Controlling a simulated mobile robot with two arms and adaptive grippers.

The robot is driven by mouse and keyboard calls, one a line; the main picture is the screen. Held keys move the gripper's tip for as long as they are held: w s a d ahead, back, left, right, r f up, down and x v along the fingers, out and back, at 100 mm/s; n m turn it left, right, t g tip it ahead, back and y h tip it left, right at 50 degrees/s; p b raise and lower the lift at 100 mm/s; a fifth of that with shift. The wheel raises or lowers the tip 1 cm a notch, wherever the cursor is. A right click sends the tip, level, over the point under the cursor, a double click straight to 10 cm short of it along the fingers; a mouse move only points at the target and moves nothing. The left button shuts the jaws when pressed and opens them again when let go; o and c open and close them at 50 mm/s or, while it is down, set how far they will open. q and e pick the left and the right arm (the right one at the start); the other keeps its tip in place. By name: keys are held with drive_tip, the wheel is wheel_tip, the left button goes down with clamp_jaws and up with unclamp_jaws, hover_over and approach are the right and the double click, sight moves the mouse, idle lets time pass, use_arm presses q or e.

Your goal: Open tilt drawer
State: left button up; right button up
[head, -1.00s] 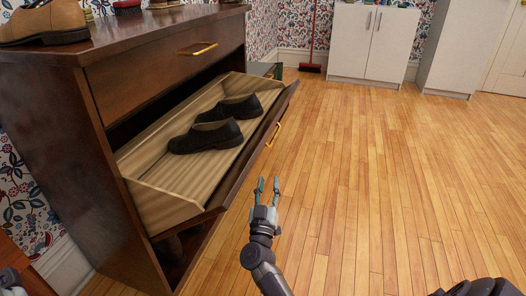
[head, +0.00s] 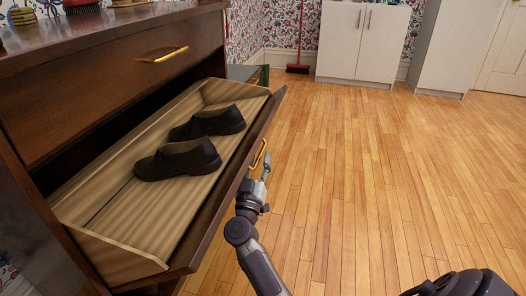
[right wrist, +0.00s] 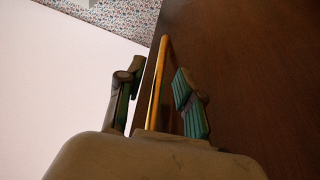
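The dark wooden tilt drawer (head: 225,190) hangs tilted outward from the cabinet, with its pale wood inside showing. Two black shoes (head: 190,158) lie in it. Its gold handle (head: 259,153) is on the outer front face and also shows in the right wrist view (right wrist: 156,85). My right gripper (head: 262,176) is at this handle. In the right wrist view its two fingers (right wrist: 153,92) are apart, one on each side of the handle, with gaps visible. My left gripper is out of view.
Above the tilt drawer is a shut front with a gold handle (head: 163,53). Shoes and a brush stand on the cabinet top (head: 130,22). White cupboards (head: 360,42) and a red broom (head: 298,66) are at the back. The wooden floor (head: 380,160) to the right is clear.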

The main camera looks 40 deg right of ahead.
drive_tip(key=shift+w+d+r, duration=0.25)
drive_tip(key=shift+w+d, duration=0.05)
clamp_jaws()
idle(0.3)
